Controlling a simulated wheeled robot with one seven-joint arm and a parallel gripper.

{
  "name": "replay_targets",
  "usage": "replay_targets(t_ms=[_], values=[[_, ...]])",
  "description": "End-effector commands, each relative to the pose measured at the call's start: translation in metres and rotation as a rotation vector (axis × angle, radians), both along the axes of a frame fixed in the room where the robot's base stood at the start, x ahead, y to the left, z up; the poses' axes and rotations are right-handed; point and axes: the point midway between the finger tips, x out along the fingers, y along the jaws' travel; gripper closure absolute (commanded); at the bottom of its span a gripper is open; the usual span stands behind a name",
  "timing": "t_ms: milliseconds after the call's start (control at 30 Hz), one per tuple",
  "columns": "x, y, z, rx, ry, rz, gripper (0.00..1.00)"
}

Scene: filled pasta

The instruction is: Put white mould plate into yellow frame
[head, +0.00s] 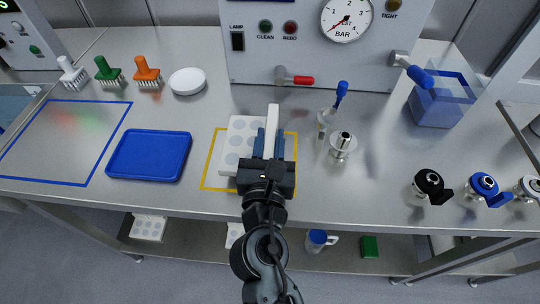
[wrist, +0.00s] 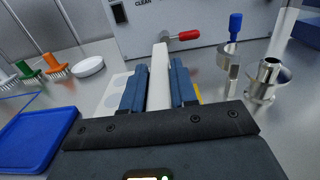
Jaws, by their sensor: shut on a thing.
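The white mould plate (head: 236,150), with rows of round grey marks, is over the yellow frame (head: 206,172) marked on the steel bench. Its far end reaches past the frame's back line. I cannot tell whether it touches the bench. A white bar (head: 272,116) rises along its right side and appears to belong to it. My gripper (head: 269,143) is shut on this bar, with blue fingers on both sides. In the wrist view the bar (wrist: 159,75) stands between the fingertips (wrist: 158,84), and part of the plate (wrist: 116,82) shows to the left. My gripper hides the frame's near middle.
A blue tray (head: 150,155) lies left of the frame. A red-handled tap (head: 296,80) juts from the panel behind. A white disc (head: 187,82) and brushes stand back left.

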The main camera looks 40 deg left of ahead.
Motion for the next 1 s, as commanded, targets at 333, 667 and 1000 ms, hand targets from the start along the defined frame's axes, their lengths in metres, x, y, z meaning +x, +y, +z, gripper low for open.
replay_targets(t_ms=[333, 667, 1000], values=[[0.0, 0.0, -0.039, 0.001, 0.001, -0.001, 1.0], [0.0, 0.0, -0.04, -0.001, 0.002, -0.001, 0.63], [0.0, 0.0, -0.04, -0.001, 0.002, -0.001, 0.47]])
